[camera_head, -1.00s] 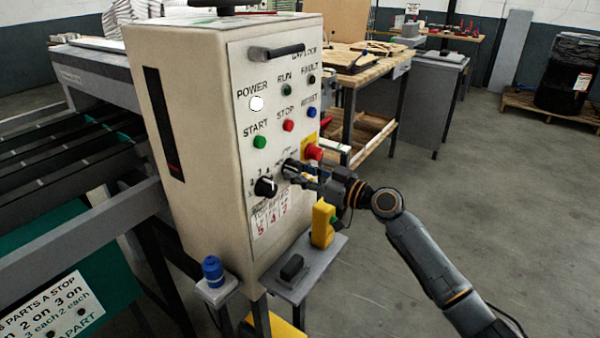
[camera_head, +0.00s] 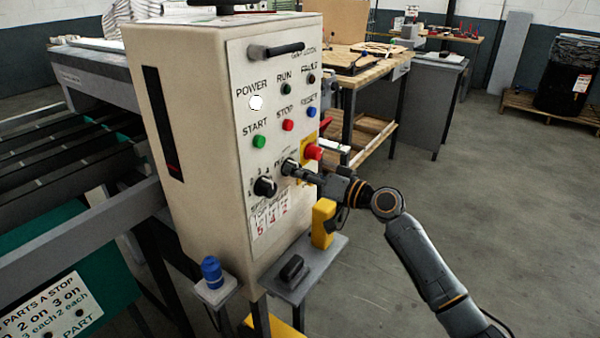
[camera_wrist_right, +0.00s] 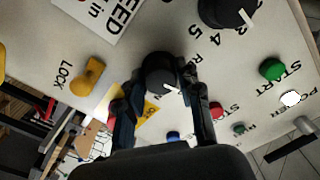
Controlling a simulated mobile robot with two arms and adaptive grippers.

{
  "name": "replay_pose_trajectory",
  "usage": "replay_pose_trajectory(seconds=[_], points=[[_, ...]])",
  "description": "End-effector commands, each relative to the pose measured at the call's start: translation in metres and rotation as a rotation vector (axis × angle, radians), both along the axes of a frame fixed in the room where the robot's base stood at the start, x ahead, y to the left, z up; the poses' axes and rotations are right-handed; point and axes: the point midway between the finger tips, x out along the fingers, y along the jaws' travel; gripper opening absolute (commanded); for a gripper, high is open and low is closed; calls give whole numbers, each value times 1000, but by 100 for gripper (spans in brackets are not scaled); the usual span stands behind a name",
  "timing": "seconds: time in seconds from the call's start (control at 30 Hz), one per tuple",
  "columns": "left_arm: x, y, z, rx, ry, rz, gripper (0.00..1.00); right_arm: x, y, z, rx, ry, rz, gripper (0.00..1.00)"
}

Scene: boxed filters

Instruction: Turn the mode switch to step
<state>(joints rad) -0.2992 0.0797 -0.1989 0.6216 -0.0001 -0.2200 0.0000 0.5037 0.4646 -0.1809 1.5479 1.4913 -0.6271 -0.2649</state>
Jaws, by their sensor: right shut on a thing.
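The mode switch is a round black knob (camera_head: 289,167) on the front panel of the beige control cabinet (camera_head: 205,120). In the right wrist view the black knob (camera_wrist_right: 159,72) has a white mark pointing down and slightly right in the picture. My right gripper (camera_head: 296,170) is shut on the knob, with one finger on each side of it, as the right wrist view (camera_wrist_right: 163,80) shows. The lettering around the knob is mostly hidden or too small to read, so I cannot tell which mode it points to. My left gripper is not in view.
A numbered black dial (camera_head: 265,187) sits left of the switch. A red emergency button (camera_head: 313,152) is close above right. Green START (camera_head: 259,141), red STOP (camera_head: 288,125) and blue (camera_head: 311,112) buttons are higher. A yellow LOCK lever (camera_wrist_right: 87,77) is near my fingers.

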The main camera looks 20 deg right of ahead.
Motion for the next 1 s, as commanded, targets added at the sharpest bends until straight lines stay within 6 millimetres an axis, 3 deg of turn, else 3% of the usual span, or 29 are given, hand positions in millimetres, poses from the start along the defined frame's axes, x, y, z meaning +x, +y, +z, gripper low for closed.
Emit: replay_pose_trajectory(seconds=[0.33,0.9,0.93,1.0], points=[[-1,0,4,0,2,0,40,0,0,2,132,99,-2,3],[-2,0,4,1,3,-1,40,1,0,2,161,119,-2,3],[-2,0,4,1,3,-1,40,1,0,2,160,120,-3,37],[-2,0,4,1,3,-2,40,0,0,2,160,119,-2,51]])
